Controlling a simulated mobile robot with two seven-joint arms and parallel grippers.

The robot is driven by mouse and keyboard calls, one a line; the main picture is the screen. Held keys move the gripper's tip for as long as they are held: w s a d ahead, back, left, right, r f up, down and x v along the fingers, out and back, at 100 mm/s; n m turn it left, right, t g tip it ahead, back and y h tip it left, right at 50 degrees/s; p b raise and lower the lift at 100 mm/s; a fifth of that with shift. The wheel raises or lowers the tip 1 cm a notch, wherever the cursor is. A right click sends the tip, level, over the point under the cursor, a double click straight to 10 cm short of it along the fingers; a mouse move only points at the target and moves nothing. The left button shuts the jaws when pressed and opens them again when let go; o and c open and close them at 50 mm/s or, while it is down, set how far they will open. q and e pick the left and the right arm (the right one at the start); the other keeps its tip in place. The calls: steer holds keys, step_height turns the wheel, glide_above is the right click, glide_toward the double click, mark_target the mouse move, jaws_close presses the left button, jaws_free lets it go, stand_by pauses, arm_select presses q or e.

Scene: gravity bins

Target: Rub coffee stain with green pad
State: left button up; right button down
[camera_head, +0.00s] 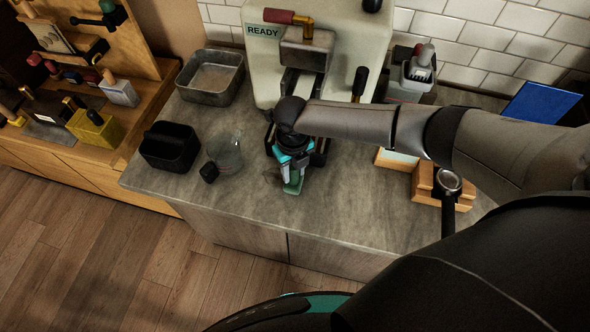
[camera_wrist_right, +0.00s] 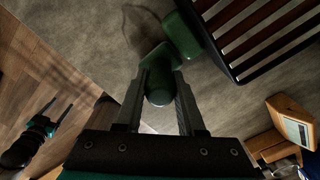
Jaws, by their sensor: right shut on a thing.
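My right gripper (camera_head: 291,168) points down at the counter in front of the coffee machine. It is shut on the green pad (camera_head: 293,187), low over the counter or touching it; I cannot tell which. In the right wrist view, a rounded green part of the pad (camera_wrist_right: 158,88) sits between the fingers of the right gripper (camera_wrist_right: 160,92). A second green block (camera_wrist_right: 183,38) shows just beyond; whether it joins the pad is unclear. A faint dark curved mark, perhaps the coffee stain (camera_wrist_right: 140,12), lies near it. My left gripper (camera_wrist_right: 60,116) hangs empty over the floor, fingers apart.
A glass pitcher (camera_head: 225,153) and black bin (camera_head: 170,147) stand left of the pad. A metal pan (camera_head: 211,77) is behind them. The coffee machine (camera_head: 262,60) stands behind my gripper. A portafilter (camera_head: 448,183) rests on a wooden stand at right. The counter's front strip is clear.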

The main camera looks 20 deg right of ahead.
steer(key=shift+s+f, duration=0.1)
steer(key=shift+s, duration=0.05)
steer(key=shift+s+d+p, duration=0.4)
steer(key=shift+d+p, duration=0.25)
steer(key=shift+s+d, duration=0.35)
steer(key=shift+d, duration=0.2)
steer(key=shift+p, duration=0.3)
steer(key=shift+s+d+r+p, duration=0.15)
steer(key=shift+s+d+p, duration=0.2)
steer(key=shift+d, duration=0.2)
steer(key=shift+s+d+r+p, duration=0.15)
steer(key=shift+s+d+p, duration=0.15)
steer(key=shift+d, duration=0.25)
steer(key=shift+s+d+f, duration=0.1)
steer(key=shift+d, duration=0.05)
steer(key=shift+d, duration=0.1)
steer(key=shift+s+d+f, duration=0.1)
steer(key=shift+s+d, duration=0.75)
steer(key=shift+d, duration=0.3)
